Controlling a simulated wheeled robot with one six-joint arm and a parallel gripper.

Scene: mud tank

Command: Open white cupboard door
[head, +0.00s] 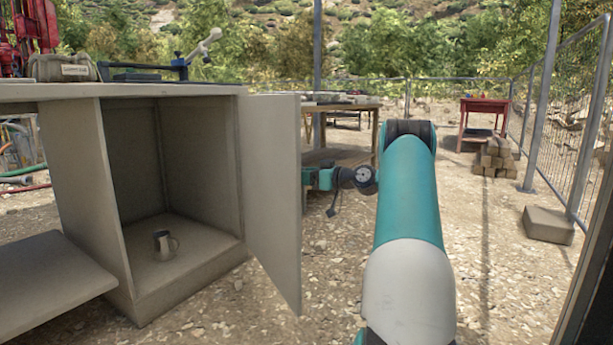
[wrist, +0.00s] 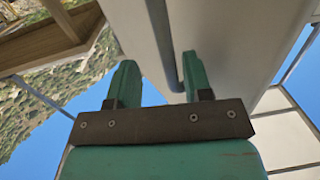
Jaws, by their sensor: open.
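The white cupboard door (head: 272,190) stands swung wide open on the right side of the cupboard (head: 85,190), so the inside shows. In the head view my gripper (head: 318,179) is beside the door's outer face, its tips hidden behind the door edge. In the wrist view my gripper (wrist: 160,85) is open, two green fingers apart. The pale door panel (wrist: 225,40) is close in front of them. A long grey bar-like handle (wrist: 165,40) on it appears between the fingers in the picture; I cannot tell whether they touch it.
A metal mug (head: 165,244) stands on the cupboard floor. A wooden table (head: 340,108) is behind the door. A red stand (head: 484,122), stacked bricks (head: 496,158), a block (head: 548,225) and a mesh fence (head: 570,110) are at the right. Gravel ground between is clear.

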